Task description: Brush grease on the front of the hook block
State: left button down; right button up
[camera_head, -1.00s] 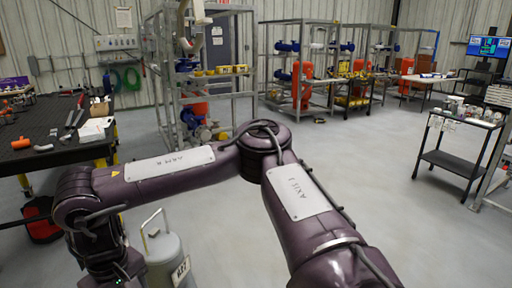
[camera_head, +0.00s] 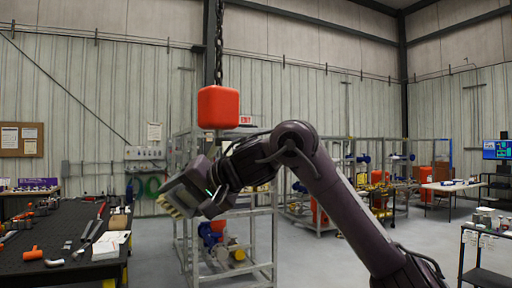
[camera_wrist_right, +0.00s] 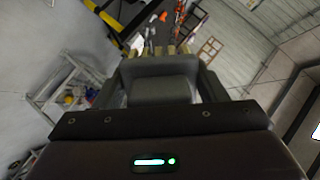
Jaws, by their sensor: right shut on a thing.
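The hook block (camera_head: 218,107) is a red-orange rounded block hanging on a dark chain (camera_head: 219,45) in the head view. How far the brush is from the block in depth cannot be told. My left gripper is not in view.
A black workbench (camera_head: 70,262) with tools and orange fittings stands at the left. A grey metal frame (camera_head: 262,240) with pumps stands behind my right arm. A small cart (camera_head: 484,276) is at the lower right. The air around the block looks clear.

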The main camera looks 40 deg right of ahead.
jog(key=s+d+r+m+t+h+p, duration=0.1)
jog(key=s+d+r+m+t+h, duration=0.15)
jog(key=d+r, duration=0.6)
jog(key=s+d+r+m+t+h+p, duration=0.15)
jog(key=s+d+r+t, duration=0.35)
jog(key=r, duration=0.6)
pick_arm(q)
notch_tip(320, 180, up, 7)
jog(key=p, duration=0.4)
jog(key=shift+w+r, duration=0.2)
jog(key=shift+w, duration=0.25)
pick_arm(e)
jog(key=w+g, duration=0.1)
jog(key=w, duration=1)
jog(key=shift+w+a+n+y, duration=0.2)
jog(key=shift+w+n+y, duration=0.2)
pick_arm(q)
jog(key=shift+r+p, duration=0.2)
jog(key=shift+p, duration=0.1)
pick_arm(e)
jog(key=shift+w+a+r+g, duration=0.1)
jog(key=shift+w+g, duration=0.15)
pick_arm(q)
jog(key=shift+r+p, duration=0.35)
jog(key=shift+p, duration=0.05)
pick_arm(e)
jog(key=shift+w+a, duration=0.1)
jog(key=shift+w, duration=1.3)
